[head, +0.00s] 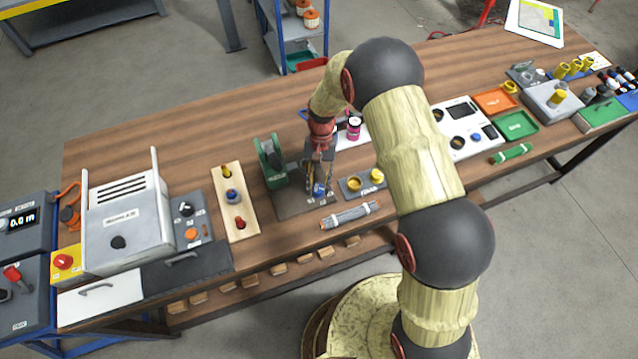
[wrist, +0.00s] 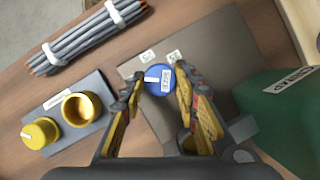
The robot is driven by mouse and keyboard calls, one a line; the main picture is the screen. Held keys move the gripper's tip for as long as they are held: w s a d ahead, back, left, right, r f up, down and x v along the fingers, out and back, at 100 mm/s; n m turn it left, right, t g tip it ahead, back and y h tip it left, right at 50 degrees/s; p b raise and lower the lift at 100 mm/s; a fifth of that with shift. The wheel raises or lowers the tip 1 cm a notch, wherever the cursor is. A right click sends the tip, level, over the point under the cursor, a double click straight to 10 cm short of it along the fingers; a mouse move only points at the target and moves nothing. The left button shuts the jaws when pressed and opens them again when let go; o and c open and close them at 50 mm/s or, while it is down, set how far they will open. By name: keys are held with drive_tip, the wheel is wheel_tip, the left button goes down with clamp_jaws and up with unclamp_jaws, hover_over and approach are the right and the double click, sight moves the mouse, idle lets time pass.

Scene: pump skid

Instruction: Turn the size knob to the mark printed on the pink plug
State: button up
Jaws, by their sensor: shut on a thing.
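The blue knob (wrist: 158,80) sits on a grey-brown base plate (wrist: 215,50) and carries a white pointer line and a small label. Small printed labels (wrist: 147,56) stand on the plate beyond it; their text is too small to read surely. My gripper (wrist: 160,77) has a finger on each side of the knob and is shut on it. In the head view my gripper (head: 319,188) points down over the plate, hiding most of the knob. A pink cylindrical thing (head: 354,128), perhaps the plug, stands behind my gripper; I cannot read any mark on it.
A green machine body (wrist: 285,105) stands close on the right in the wrist view. A grey plate (wrist: 90,88) with a yellow cap and a brass cup is to the left. A strapped rod bundle (wrist: 85,38) lies beyond it. Bare wood lies between.

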drive_tip(key=shift+n, duration=0.6)
drive_tip(key=o, duration=1.2)
drive_tip(key=shift+c, duration=0.2)
drive_tip(key=shift+r, duration=0.1)
drive_tip(key=v, duration=1.1)
drive_tip(key=shift+w+a+r, duration=0.15)
drive_tip(key=shift+r, duration=0.2)
